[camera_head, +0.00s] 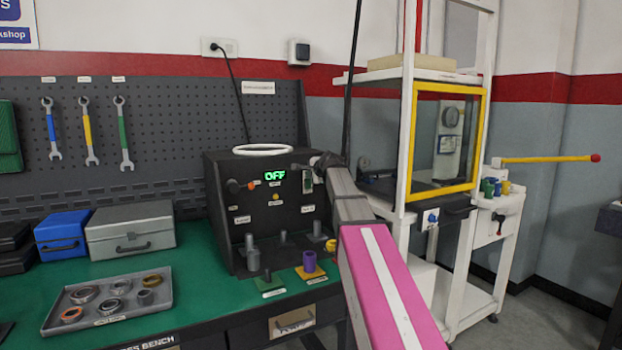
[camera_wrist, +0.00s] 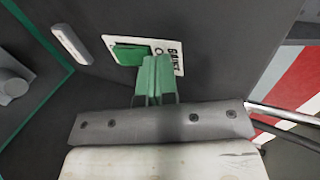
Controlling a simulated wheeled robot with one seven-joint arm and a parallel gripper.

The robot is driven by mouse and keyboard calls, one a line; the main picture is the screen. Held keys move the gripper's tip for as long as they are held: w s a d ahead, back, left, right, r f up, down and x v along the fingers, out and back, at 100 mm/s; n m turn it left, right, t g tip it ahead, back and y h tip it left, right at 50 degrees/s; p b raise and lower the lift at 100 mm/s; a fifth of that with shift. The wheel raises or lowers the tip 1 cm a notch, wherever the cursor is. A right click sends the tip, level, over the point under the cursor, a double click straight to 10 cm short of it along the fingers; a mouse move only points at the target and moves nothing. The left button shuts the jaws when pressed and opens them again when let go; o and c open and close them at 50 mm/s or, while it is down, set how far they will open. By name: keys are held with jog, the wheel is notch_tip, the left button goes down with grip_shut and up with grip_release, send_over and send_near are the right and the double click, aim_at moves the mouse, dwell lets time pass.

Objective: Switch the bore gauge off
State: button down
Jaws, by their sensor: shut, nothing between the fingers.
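The bore gauge is a black cabinet (camera_head: 235,200) on the green bench, and its green display (camera_head: 275,175) reads OFF. A switch on a white plate (camera_head: 307,181) sits right of the display. In the wrist view the switch is a green rocker (camera_wrist: 131,54) on a white plate with partly covered lettering. My gripper (camera_wrist: 155,62) is shut and empty, its green fingertips just beside the rocker's right end and over the plate. I cannot tell whether they touch it. In the head view my arm hides part of the cabinet's right side.
Several plugs stand on the cabinet's front ledge, including a purple cylinder (camera_head: 309,262). A white ring (camera_head: 263,149) lies on top. A grey tray (camera_head: 107,303) of rings sits on the bench at left. A white-framed press with a yellow-edged window (camera_head: 440,140) stands close right of my arm.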

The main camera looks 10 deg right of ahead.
jog(key=r+v, duration=0.1)
jog(key=v, duration=1.2)
jog(key=shift+r, duration=0.15)
